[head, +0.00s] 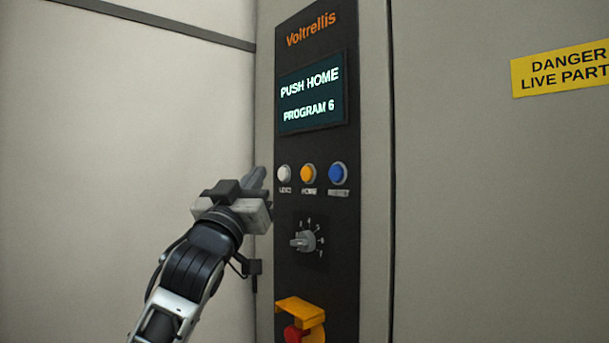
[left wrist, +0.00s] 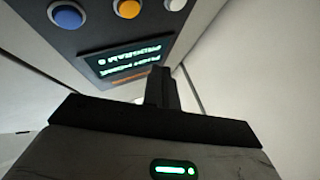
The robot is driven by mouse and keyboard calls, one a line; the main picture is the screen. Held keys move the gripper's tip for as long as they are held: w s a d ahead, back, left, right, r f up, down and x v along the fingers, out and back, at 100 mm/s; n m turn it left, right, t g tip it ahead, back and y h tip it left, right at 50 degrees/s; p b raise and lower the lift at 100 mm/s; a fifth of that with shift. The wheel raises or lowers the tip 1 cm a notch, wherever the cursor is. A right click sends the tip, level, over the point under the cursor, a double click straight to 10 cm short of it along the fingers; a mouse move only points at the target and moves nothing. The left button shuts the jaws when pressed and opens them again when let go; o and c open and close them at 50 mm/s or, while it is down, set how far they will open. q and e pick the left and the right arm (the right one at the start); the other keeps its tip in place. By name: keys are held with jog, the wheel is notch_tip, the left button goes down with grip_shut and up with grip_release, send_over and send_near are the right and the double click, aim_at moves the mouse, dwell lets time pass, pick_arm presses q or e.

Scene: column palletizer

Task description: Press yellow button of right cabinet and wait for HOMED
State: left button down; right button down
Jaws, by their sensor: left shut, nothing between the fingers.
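The cabinet's dark control panel (head: 340,195) carries a screen (head: 312,95) reading "PUSH HOME" and "PROGRAM 6". Below it is a row of a white button (head: 285,173), a yellow-orange button (head: 308,173) labelled HOME and a blue button (head: 338,173). My left gripper (head: 256,180) is shut and empty, just left of the white button and apart from the yellow one. In the left wrist view the shut fingers (left wrist: 161,88) show below the yellow button (left wrist: 128,8), with the screen (left wrist: 125,60) behind, upside down. My right gripper is not in view.
A rotary knob (head: 304,241) sits below the buttons. Lower is a red emergency stop (head: 298,333) under a yellow guard (head: 300,309). A yellow danger sign (head: 562,70) is on the cabinet face at right. A plain wall panel (head: 110,150) stands at left.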

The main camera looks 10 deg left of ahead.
aim_at(307, 174)
pick_arm(q)
jog(key=w+d, duration=0.4)
jog(key=w, duration=0.1)
jog(key=shift+w+d, duration=0.25)
jog(key=shift+w, duration=0.05)
dwell(0.8)
jog(key=shift+w, duration=0.1)
dwell(1.0)
jog(key=shift+w+d, duration=0.25)
jog(key=shift+w+d, duration=0.25)
jog(key=shift+w, duration=0.05)
dwell(0.8)
jog(key=shift+s+a+p, duration=0.35)
jog(key=shift+s+a, duration=0.15)
jog(key=shift+s, duration=0.1)
jog(key=shift+s, duration=0.1)
